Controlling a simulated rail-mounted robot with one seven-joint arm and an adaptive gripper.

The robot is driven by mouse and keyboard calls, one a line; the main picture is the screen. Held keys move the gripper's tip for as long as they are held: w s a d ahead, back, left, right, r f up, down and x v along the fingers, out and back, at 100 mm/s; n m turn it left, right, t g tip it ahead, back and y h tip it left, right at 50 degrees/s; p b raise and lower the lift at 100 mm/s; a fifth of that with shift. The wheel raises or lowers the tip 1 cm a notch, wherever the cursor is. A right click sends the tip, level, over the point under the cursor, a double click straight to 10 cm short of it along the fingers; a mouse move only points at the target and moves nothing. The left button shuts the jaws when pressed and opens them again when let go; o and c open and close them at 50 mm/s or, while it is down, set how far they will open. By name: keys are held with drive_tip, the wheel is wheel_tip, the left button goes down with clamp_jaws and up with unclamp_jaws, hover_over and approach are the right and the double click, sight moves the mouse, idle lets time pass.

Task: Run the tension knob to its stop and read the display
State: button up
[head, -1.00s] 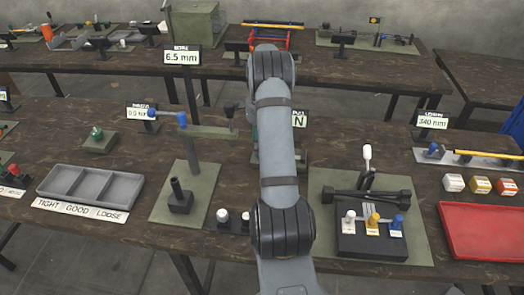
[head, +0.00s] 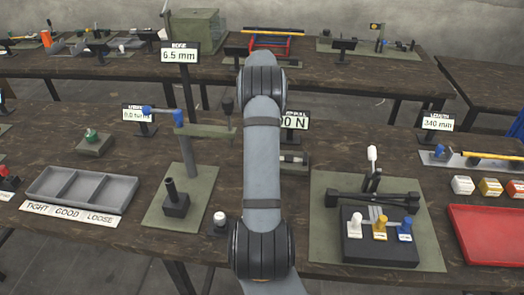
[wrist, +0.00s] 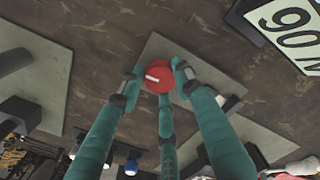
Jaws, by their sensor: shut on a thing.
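In the wrist view a round red knob (wrist: 163,86) with a white pointer mark sits above a grey plate (wrist: 160,48). My gripper (wrist: 156,80) has its teal fingers closed around the knob, with fingertips at its sides. The pull display (wrist: 292,30) is at the upper right of the wrist view and reads "90", with the unit cut off by the frame edge. In the head view the display (head: 295,122) shows "0 N", its left part hidden by my arm. The knob and my gripper are hidden behind the arm there.
A dark post on a green plate (head: 158,212) stands left of my arm, with a three-part grey tray (head: 80,190) farther left. On the right are a fixture with white, yellow and blue knobs (head: 380,232) and a red tray (head: 490,235). Other displays stand around the bench.

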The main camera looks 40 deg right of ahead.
drive_tip(key=shift+m+b, duration=0.8)
drive_tip(key=shift+m, duration=1.5)
drive_tip(key=o, duration=1.2)
wheel_tip(320, 180, up, 12)
drive_tip(key=shift+r, duration=0.1)
